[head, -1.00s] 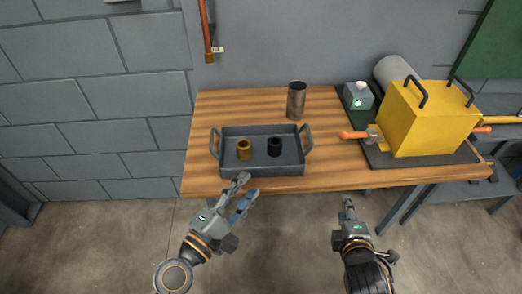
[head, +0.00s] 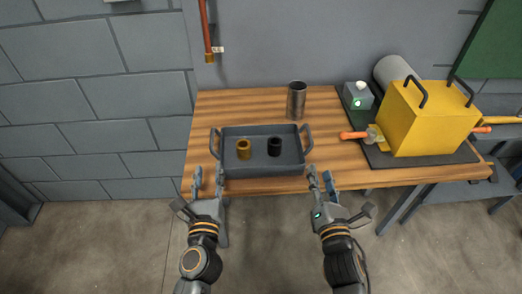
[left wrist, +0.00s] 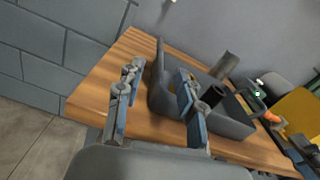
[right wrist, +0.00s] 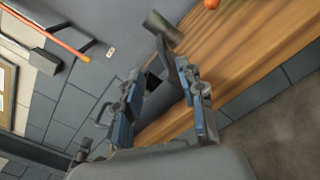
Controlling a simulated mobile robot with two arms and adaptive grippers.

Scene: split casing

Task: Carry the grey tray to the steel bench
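The grey tray (head: 262,172) lies flat on the wooden table, with an upright handle at each end. It holds a brass-coloured ring (head: 243,149) and a black ring (head: 274,147). My left gripper (head: 209,180) is open and empty at the tray's front left corner, just short of the left handle (head: 214,142). In the left wrist view the tray (left wrist: 225,122) shows between and beyond the open fingers. My right gripper (head: 320,179) is open at the front right corner, near the right handle (head: 308,138). I cannot tell which surface is the steel bench.
A steel cup (head: 296,100) stands behind the tray. A yellow casing (head: 430,118) with black handles sits on a dark mat at the right, beside a small grey box (head: 357,96). A grey bench-like surface (head: 450,193) shows low at the right. Wood left of the tray is clear.

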